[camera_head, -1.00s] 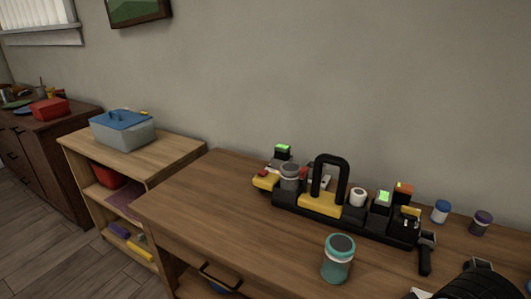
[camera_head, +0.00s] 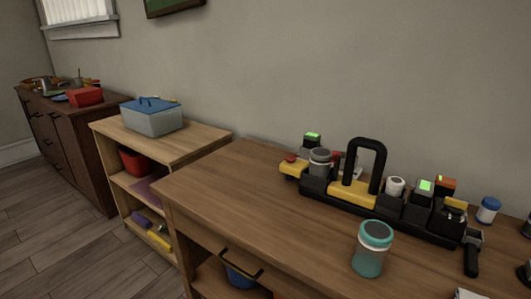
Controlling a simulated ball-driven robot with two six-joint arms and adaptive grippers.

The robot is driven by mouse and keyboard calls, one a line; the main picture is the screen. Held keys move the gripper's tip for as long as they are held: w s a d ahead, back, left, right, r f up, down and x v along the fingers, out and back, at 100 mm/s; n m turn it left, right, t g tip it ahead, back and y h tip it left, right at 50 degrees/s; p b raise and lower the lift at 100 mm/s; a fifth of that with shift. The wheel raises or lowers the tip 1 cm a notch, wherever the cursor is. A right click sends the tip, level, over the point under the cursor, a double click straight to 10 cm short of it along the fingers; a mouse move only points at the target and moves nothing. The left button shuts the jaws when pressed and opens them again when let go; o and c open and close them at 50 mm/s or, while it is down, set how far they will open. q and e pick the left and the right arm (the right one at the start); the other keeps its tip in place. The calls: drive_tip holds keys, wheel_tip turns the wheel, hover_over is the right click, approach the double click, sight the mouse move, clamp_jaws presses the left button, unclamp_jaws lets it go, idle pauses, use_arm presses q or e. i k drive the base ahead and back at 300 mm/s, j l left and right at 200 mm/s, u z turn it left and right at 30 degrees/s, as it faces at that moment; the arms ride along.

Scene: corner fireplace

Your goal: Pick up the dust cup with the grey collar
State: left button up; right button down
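A small cup with a grey collar (camera_head: 320,162) stands upright in the left end of a black tool caddy (camera_head: 398,212). A second cup with a teal collar (camera_head: 370,251) and a dark top stands on the wooden desk in front of the caddy. My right gripper (camera_head: 494,283) shows only in part at the lower right corner. Its two tips look apart, with bare desk between them. It is well to the right of both cups and touches neither. My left gripper is out of view.
The caddy has a tall black handle (camera_head: 381,150) and several tools and battery-like blocks. A blue-lidded jar (camera_head: 487,210) stands behind its right end. The desk's left part (camera_head: 235,185) is clear. A shelf with a blue-lidded box (camera_head: 152,118) stands left.

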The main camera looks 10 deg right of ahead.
sight(320, 165)
drive_tip(key=i+j+z, duration=0.1)
drive_tip(key=z, duration=0.25)
drive_tip(key=i+j+z, duration=0.1)
drive_tip(key=z, duration=0.3)
drive_tip(key=j+z, duration=0.35)
drive_tip(key=i+l, duration=0.05)
